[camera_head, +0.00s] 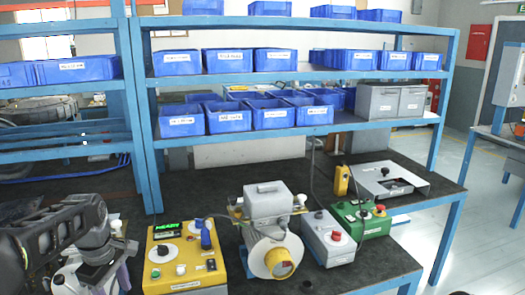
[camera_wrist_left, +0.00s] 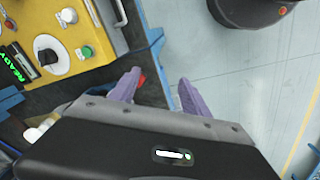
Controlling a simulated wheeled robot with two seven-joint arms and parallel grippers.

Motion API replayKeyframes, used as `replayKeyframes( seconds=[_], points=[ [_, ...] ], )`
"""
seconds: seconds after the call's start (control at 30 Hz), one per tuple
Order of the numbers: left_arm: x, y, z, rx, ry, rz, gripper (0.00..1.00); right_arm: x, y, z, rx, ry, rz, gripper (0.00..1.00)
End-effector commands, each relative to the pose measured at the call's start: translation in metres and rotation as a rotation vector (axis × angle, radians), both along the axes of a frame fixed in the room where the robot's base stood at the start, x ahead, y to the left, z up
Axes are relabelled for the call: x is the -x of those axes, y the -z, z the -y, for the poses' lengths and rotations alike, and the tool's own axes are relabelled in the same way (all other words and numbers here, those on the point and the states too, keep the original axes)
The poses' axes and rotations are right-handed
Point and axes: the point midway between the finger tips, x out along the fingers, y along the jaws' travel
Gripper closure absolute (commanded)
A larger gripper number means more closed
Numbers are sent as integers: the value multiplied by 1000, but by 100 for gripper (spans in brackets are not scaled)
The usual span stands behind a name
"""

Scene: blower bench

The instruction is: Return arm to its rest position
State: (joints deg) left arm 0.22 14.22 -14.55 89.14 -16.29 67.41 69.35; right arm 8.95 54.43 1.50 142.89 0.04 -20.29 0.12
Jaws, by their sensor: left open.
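My left arm comes in from the left in the head view, and its gripper (camera_head: 118,280) is low at the left, beside the yellow box. In the left wrist view the two purple fingers of this gripper (camera_wrist_left: 158,92) stand apart with nothing between them. Behind them show the bench's blue edge and the floor. The yellow control box (camera_head: 183,258) has a green READY display, and it also shows at the upper left of the left wrist view (camera_wrist_left: 85,25). My right gripper is not in view.
On the dark bench (camera_head: 375,262) stand a grey blower unit (camera_head: 268,200) with a white and yellow disc, a grey button box (camera_head: 328,238), a green box (camera_head: 360,222) and a metal plate fixture (camera_head: 388,180). Shelves with blue bins (camera_head: 228,117) rise behind. Open floor (camera_wrist_left: 230,70) lies beyond the bench edge.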

Motion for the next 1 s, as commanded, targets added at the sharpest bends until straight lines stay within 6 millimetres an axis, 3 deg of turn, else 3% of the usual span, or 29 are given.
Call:
replayKeyframes(
  seconds=[0.17, 0.33, 0.47, 0.57, 0.67, 0.77, 0.9, 1.0],
  points=[
    [-24, 8, 6, -15, 142, 105, 45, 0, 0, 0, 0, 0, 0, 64],
    [-50, 36, 32, -35, 347, 213, 45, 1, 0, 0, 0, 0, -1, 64],
    [-63, 79, 66, -51, 540, 288, 45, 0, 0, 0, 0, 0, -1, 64],
    [-63, 126, 103, -61, 707, 340, 45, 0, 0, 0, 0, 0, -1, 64],
    [-43, 188, 149, -64, 885, 379, 45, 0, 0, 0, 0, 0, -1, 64],
    [-2, 246, 193, -56, 1033, 397, 45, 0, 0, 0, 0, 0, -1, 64],
    [80, 309, 244, -6, 1174, 372, 45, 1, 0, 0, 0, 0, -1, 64],
    [141, 336, 270, 62, 1215, 324, 45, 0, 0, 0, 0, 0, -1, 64]
  ],
)
